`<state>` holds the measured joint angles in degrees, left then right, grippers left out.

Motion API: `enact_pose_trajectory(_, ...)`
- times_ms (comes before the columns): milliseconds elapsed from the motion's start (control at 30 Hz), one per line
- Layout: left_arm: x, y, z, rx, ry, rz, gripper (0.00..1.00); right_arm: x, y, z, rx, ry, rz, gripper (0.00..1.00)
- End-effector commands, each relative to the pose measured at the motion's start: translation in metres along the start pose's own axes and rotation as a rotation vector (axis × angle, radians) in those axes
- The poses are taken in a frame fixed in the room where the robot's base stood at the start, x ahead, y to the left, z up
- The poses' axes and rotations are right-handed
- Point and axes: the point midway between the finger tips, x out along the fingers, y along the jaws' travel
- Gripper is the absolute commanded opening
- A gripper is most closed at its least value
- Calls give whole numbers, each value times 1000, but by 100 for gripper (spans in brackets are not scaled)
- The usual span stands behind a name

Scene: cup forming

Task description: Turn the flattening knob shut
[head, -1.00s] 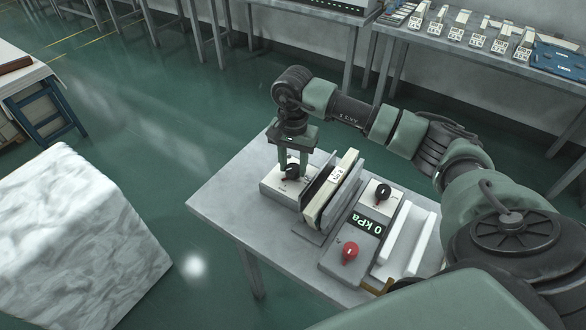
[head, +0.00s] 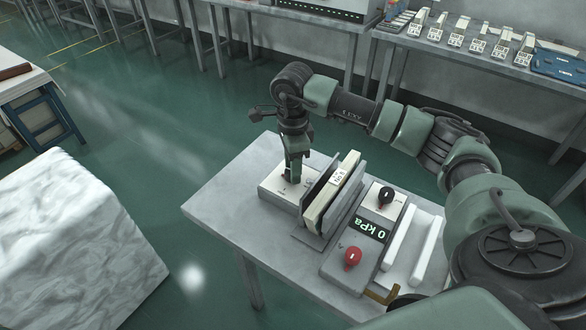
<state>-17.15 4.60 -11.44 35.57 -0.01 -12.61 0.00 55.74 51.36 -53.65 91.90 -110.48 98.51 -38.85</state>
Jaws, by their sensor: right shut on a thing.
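The flattening knob, a small black knob (head: 293,179), sits on a white box at the left end of the grey table and is mostly hidden by my right gripper (head: 293,174). My right gripper points down over the box and is shut on this knob. The white box (head: 274,186) stands beside a press of upright plates (head: 333,192) with a pale labelled block between them. My left gripper is not in view.
A control panel (head: 345,276) right of the press has a red knob (head: 352,256), another black knob (head: 386,195) and a display reading 0 kPa (head: 368,229). White rails (head: 411,247) lie beside it. The grey table's (head: 226,201) left end is bare.

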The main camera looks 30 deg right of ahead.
Motion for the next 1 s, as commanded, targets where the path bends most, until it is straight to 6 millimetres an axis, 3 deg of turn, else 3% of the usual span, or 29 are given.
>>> enact_pose_trajectory(1000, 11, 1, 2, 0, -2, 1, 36, -2, -2, 0, 967, -4, -5, 0)
